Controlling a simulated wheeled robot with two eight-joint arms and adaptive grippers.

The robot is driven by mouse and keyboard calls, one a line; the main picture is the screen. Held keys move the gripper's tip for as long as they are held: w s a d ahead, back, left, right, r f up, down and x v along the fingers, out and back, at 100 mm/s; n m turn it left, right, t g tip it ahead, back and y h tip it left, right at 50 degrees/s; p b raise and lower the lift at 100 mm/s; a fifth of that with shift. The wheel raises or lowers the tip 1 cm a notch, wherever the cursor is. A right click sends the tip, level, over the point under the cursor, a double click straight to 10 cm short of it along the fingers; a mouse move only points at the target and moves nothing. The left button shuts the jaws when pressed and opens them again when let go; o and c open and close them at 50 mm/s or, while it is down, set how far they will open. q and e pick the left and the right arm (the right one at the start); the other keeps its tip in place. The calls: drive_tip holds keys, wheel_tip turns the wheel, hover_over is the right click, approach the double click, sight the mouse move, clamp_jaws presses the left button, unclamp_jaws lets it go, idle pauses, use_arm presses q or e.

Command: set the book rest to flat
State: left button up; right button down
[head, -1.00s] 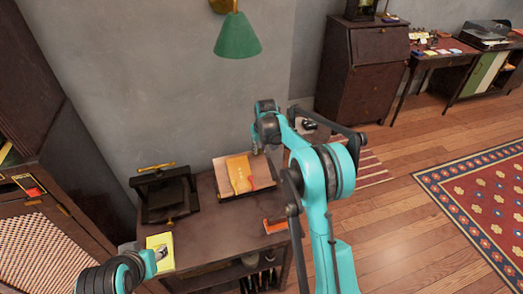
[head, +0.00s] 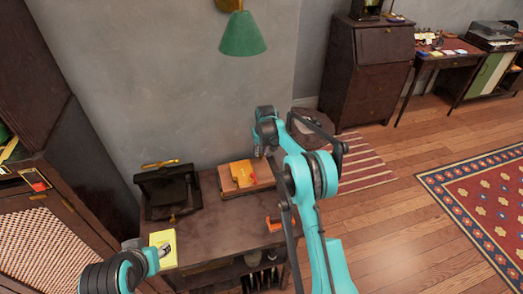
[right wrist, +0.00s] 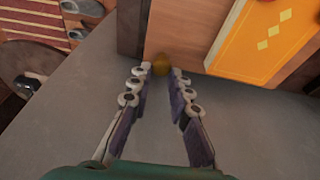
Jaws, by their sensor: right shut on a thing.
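The book rest (head: 263,174) is a wooden board on the dark table, with a yellow book (head: 241,173) on it. It looks low, nearly flat, in the head view; its exact angle is hard to tell. The board (right wrist: 190,30) and the yellow book (right wrist: 268,42) also show in the right wrist view. My right gripper (head: 270,153) is at the right side of the rest. In the right wrist view its fingers (right wrist: 162,70) are closed around a small brass knob (right wrist: 160,62) at the board's edge. My left gripper (head: 162,250) is at the table's left front; its fingers are unclear.
A black stand (head: 168,190) with a brass bar is left of the rest. A yellow pad (head: 163,240) is by my left gripper. An orange object (head: 273,224) lies at the table's right front. The table's middle front is bare. A green lamp (head: 242,35) hangs above.

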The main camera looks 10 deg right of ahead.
drive_tip(key=shift+w+a+f, duration=0.1)
drive_tip(key=shift+f, duration=0.35)
idle(0.3)
drive_tip(key=c, duration=1.8)
unclamp_jaws()
drive_tip(key=shift+c, duration=0.2)
drive_tip(key=o, duration=0.4)
drive_tip(key=shift+w+f, duration=0.2)
drive_tip(key=shift+f, duration=0.05)
drive_tip(key=shift+o, duration=0.2)
drive_tip(key=shift+w+f, duration=0.2)
drive_tip(key=shift+w, duration=0.05)
drive_tip(key=shift+s+r, duration=0.3)
drive_tip(key=shift+r, duration=0.2)
drive_tip(key=v, duration=1.1)
drive_tip(key=shift+r, duration=0.2)
drive_tip(key=shift+s+r, duration=0.1)
